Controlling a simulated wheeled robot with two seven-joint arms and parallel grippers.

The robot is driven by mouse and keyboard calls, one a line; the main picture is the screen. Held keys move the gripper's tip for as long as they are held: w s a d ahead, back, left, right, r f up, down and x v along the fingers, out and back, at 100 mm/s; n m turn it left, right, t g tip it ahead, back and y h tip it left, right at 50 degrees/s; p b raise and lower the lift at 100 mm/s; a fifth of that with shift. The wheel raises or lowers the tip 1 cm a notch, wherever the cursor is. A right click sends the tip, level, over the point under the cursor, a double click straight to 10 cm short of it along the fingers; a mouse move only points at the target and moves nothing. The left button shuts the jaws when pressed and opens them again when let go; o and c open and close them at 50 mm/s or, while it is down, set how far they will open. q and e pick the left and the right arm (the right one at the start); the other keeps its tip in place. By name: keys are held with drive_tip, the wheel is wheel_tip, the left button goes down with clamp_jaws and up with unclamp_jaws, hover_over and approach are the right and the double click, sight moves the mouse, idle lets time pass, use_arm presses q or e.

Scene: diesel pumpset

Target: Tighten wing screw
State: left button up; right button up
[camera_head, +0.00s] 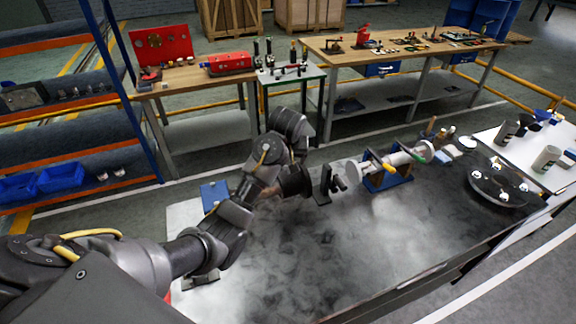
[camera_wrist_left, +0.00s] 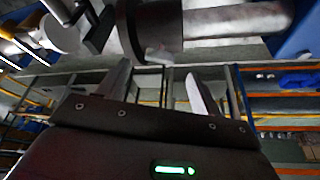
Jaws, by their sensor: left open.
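In the left wrist view the open fingers (camera_wrist_left: 158,70) point up at a dark round flange (camera_wrist_left: 150,28) joined to a shiny grey cylinder (camera_wrist_left: 235,20). A small pale piece (camera_wrist_left: 160,55) shows at the flange's lower edge, between the fingertips; I cannot tell if it is the wing screw. The fingers look empty. My right gripper is out of view.
A round dark plate (camera_head: 497,187) with white pieces lies at the table's right end. Bottles and small parts stand behind the cylinder assembly. The front of the metal table (camera_head: 330,265) is clear.

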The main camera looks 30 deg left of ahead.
sight(288, 170)
use_arm(q)
drive_tip(key=shift+w+a+f, duration=0.25)
drive_tip(key=shift+w+f, duration=0.6)
drive_tip(key=shift+f, duration=0.2)
drive_tip(key=shift+p+x, duration=0.5)
drive_tip(key=shift+x, duration=0.75)
drive_tip(key=shift+s+a, duration=0.15)
drive_tip(key=shift+a, duration=0.1)
drive_tip(key=shift+s+f, duration=0.1)
drive_tip(key=shift+w+d+f, duration=0.1)
drive_tip(key=shift+w+f, duration=0.1)
drive_tip(key=shift+w, duration=0.05)
drive_tip(key=shift+s, duration=0.1)
drive_tip(key=c, duration=1)
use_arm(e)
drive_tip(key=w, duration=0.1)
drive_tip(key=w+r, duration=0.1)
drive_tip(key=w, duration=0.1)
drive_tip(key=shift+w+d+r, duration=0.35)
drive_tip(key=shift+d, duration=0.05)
